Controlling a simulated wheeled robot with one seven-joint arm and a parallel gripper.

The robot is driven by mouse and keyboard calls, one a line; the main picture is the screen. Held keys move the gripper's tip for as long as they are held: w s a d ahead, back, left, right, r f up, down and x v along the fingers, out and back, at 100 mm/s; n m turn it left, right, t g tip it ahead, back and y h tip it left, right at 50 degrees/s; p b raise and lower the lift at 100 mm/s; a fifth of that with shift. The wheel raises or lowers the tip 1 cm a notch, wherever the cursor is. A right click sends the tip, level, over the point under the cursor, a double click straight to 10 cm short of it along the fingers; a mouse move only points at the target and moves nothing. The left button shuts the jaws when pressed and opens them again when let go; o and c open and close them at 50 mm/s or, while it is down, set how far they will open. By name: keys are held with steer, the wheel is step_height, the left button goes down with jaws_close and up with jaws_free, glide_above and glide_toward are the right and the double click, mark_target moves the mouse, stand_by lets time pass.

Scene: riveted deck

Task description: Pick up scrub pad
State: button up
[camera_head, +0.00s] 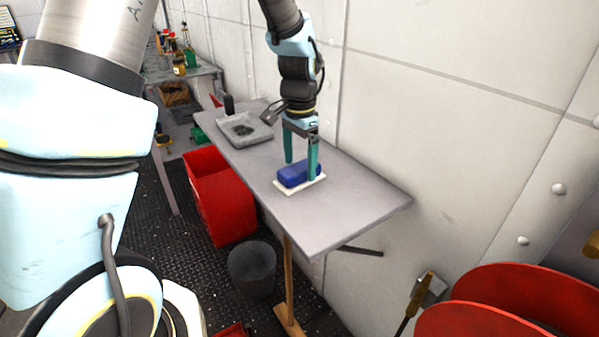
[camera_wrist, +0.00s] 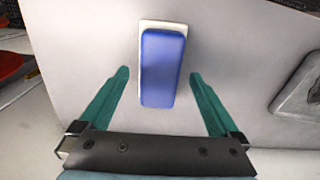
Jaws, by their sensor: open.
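The scrub pad appears to be the blue block (camera_head: 295,176) lying on a thin white pad or tile (camera_head: 287,190) on the grey table. In the wrist view the blue block (camera_wrist: 162,70) lies lengthwise between the lines of my fingers, with the white piece (camera_wrist: 163,24) showing around its far end. My gripper (camera_head: 301,171) has green fingers, open, pointing down at the block. In the wrist view its fingertips (camera_wrist: 159,74) stand apart on both sides of the block, with gaps left and right. Whether the fingertips reach down to the block's height is unclear.
The grey table (camera_head: 345,215) stands against a white panelled wall. A grey tray (camera_head: 245,131) with dark items sits at its far end. A red bin (camera_head: 217,200) and a dark bucket (camera_head: 252,268) stand on the floor at left. The table's near end is clear.

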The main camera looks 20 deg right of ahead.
mark_target(300, 166)
steer(key=shift+f, duration=0.1)
steer(key=shift+c, duration=0.3)
steer(key=c, duration=1.4)
step_height(300, 166, up, 10)
steer(key=shift+r+b, duration=0.1)
steer(key=shift+b, duration=0.65)
